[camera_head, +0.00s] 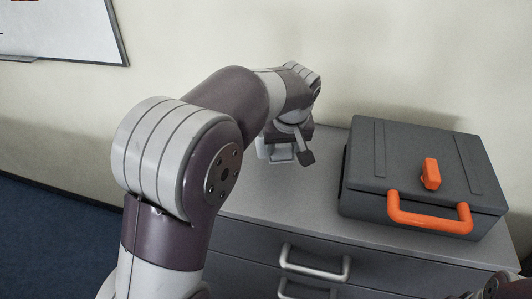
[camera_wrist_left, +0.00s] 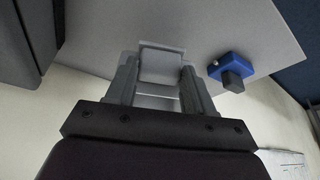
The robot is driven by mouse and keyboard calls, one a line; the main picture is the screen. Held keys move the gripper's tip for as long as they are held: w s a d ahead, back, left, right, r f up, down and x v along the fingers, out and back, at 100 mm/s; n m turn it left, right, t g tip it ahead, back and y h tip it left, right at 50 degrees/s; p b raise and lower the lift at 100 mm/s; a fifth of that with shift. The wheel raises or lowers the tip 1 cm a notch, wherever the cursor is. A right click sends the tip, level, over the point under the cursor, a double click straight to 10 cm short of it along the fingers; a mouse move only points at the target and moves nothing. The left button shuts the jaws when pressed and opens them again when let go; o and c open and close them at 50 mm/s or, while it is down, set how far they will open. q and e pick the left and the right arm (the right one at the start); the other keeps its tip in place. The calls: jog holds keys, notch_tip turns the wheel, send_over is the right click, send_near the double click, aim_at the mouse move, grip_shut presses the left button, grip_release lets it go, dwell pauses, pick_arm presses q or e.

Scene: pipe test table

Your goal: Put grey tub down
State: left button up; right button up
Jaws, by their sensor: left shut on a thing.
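My left gripper (camera_wrist_left: 159,88) is shut on a small grey tub (camera_wrist_left: 162,64), which sits between its two fingers in the left wrist view. In the head view the left gripper (camera_head: 284,152) reaches down at the back left of the grey cabinet top (camera_head: 275,190). The arm and fingers partly hide the tub there. The tub is low over the cabinet top; I cannot tell whether its base touches it. My right gripper is not in view.
A dark grey case (camera_head: 385,150) with an orange handle (camera_head: 430,218) and latch stands on the right of the cabinet top. A blue object with a dark block (camera_wrist_left: 232,68) is right of the tub in the wrist view. The cabinet front has metal drawer handles (camera_head: 315,265).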

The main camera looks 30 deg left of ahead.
pick_arm(q)
jog(key=f, duration=0.5)
jog(key=s+f, duration=0.1)
jog(key=f, duration=0.2)
jog(key=shift+f, duration=0.1)
jog(key=shift+s, duration=0.2)
jog(key=shift+b, duration=0.35)
jog(key=o, duration=1.1)
jog(key=shift+f, duration=0.1)
